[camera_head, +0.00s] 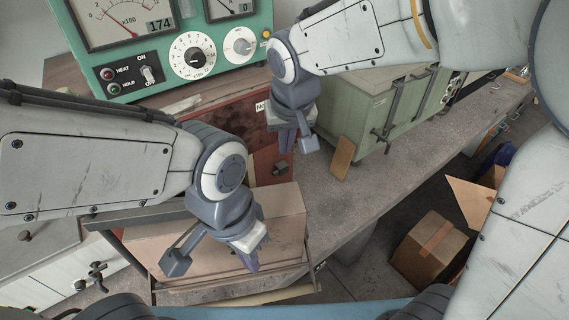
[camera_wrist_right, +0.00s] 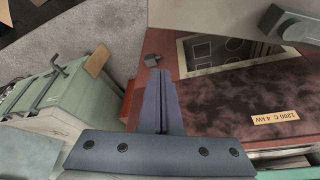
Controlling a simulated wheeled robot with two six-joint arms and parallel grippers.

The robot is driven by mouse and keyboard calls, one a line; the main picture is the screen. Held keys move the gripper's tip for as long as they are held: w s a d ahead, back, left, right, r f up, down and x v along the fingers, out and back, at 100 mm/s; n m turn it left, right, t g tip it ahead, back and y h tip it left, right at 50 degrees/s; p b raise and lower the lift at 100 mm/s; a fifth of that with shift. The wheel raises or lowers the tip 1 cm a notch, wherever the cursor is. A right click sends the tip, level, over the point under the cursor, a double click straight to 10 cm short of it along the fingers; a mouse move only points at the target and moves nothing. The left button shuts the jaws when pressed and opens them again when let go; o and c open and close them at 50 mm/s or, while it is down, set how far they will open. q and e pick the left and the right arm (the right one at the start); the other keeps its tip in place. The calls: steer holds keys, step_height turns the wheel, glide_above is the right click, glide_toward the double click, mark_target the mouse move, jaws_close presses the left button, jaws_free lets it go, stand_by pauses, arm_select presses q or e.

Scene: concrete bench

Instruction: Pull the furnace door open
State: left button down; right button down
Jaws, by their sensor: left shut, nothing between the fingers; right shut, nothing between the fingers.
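The furnace (camera_head: 238,128) is a red-brown box below the green control unit. In the right wrist view its mottled surface (camera_wrist_right: 235,95) carries a rating label, and a dark framed opening shows. A pale pinkish slab (camera_head: 285,215), which looks like the furnace door, stands out from the front, apparently open; its exact angle is unclear. A dark handle shows on the pale slab in the right wrist view (camera_wrist_right: 290,28). My left gripper (camera_head: 253,254) is shut and empty in front of the slab; I cannot tell whether it touches. My right gripper (camera_head: 294,138) is shut and empty over the furnace.
A cardboard box (camera_head: 430,248) is on the floor. Bare bench (camera_head: 345,205) lies between.

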step_height(320, 180, down, 9)
steer(key=p, duration=0.4)
steer(key=shift+s+a, duration=0.15)
steer(key=shift+s, duration=0.15)
